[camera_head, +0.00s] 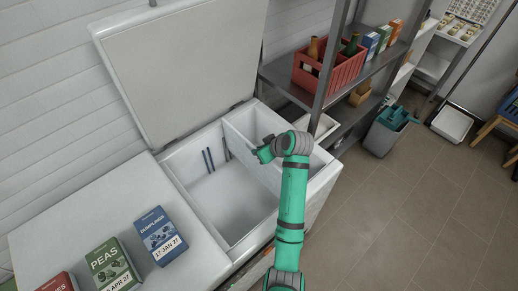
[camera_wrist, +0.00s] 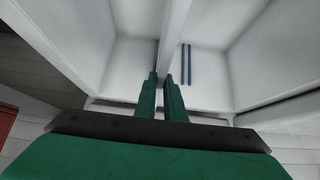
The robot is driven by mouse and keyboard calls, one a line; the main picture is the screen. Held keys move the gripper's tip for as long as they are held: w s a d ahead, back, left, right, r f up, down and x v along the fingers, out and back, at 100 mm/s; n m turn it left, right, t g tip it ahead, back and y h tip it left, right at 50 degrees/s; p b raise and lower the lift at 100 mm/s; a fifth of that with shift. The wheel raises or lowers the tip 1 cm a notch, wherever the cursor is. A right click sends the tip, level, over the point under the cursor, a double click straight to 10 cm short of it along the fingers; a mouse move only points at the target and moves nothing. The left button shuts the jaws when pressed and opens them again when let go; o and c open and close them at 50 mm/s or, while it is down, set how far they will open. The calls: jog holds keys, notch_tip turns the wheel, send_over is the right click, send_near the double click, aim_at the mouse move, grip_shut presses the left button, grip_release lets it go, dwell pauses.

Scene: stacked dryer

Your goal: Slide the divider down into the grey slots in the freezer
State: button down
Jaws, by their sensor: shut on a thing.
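The open white chest freezer (camera_head: 318,182) stands in the middle of the head view. Grey-blue upright slot strips (camera_head: 208,160) show on its inner back wall, and a pair of slot strips (camera_wrist: 186,64) shows in the wrist view. My gripper (camera_head: 262,153) is over the freezer opening. In the wrist view its two green fingers (camera_wrist: 161,92) are shut on the white divider (camera_wrist: 176,32), which runs away between them. There the divider is left of the strips and apart from them. Its lower edge is hidden, and white on white makes its outline hard to see in the head view.
The raised lid (camera_head: 185,65) stands behind the freezer. Boxes of dumplings (camera_head: 160,235) and peas (camera_head: 113,265) lie on the closed white top at left. A metal shelf with a red crate (camera_head: 345,72) stands close behind at right.

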aim_at(271, 167)
jog(key=shift+f, duration=5.6)
jog(key=c, duration=1.8)
grip_release()
jog(key=shift+o, duration=0.2)
jog(key=v, duration=1.1)
jog(key=shift+f, duration=0.1)
